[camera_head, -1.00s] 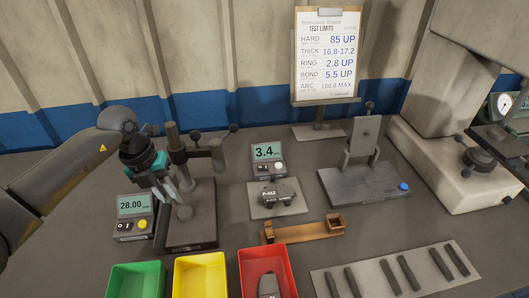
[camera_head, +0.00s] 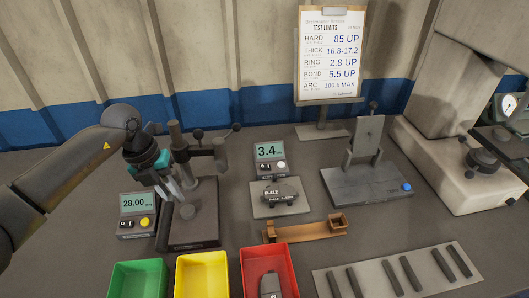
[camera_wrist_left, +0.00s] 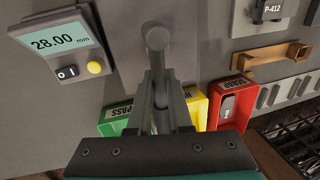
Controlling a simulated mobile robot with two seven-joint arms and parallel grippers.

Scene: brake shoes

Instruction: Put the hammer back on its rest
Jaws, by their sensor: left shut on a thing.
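My left gripper (camera_head: 178,190) is at the left, above the base of the gauge stand. In the head view the hammer is mostly hidden by the gripper and stand. The brown wooden rest (camera_head: 305,231), with a square cup at its right end, lies empty behind the red bin; it also shows in the left wrist view (camera_wrist_left: 268,59). My right gripper is not in view.
The gauge stand (camera_head: 195,235) and 28.00 display (camera_head: 136,204) are close to my left gripper. Green (camera_head: 138,279), yellow (camera_head: 203,275) and red (camera_head: 263,257) bins line the front. A P-412 part (camera_head: 281,193) is behind the rest. A strip of dark bars (camera_head: 330,284) lies to the right.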

